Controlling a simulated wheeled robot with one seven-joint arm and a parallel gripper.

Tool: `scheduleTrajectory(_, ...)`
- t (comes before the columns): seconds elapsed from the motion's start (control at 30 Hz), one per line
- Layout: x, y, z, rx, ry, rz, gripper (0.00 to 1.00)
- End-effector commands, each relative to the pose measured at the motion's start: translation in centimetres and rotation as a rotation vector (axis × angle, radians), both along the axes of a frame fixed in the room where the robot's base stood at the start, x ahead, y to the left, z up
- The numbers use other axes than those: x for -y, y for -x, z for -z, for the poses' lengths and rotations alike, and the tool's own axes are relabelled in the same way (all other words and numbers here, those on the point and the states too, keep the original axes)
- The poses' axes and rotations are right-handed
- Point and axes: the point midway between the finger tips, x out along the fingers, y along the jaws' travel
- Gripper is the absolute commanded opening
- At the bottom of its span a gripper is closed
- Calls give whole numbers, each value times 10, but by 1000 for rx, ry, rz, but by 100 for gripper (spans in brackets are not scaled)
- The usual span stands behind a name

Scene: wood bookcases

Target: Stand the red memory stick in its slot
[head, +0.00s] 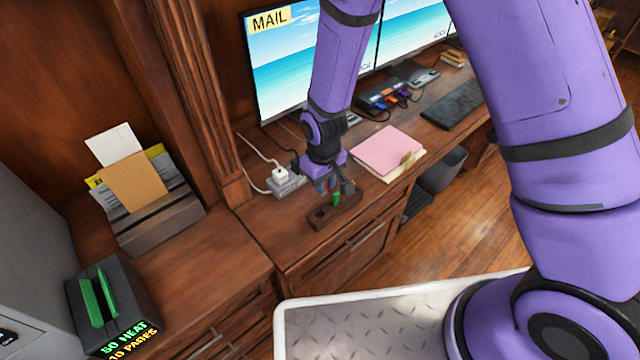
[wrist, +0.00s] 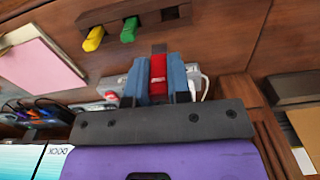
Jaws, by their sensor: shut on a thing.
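The red memory stick (wrist: 158,78) is between the blue fingers of my gripper (wrist: 158,66) in the wrist view, and my gripper is shut on it. A dark wooden holder (wrist: 120,12) lies just beyond the fingertips. A yellow stick (wrist: 94,39) and a green stick (wrist: 129,30) stand in it, and a dark opening (wrist: 170,13) shows beside the green one. The red stick appears apart from the holder. In the head view my gripper (head: 327,186) is above the holder (head: 322,216) near the desk's front edge, with the green stick (head: 336,199) visible. My gripper mostly hides the red stick there.
A power strip (head: 288,186) with a white plug and cables lies behind my gripper. A pink notepad (head: 388,153) lies to the right. A monitor (head: 285,60) stands at the back.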

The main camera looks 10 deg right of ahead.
Motion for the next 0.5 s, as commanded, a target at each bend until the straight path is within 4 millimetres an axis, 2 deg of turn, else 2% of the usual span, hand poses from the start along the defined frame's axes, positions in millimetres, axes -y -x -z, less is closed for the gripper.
scheduleTrajectory(0.13, -9, 9, 0, 1, -1, -29, 0)
scheduleTrajectory(0.5, -10, 10, 0, 1, -1, -31, 0)
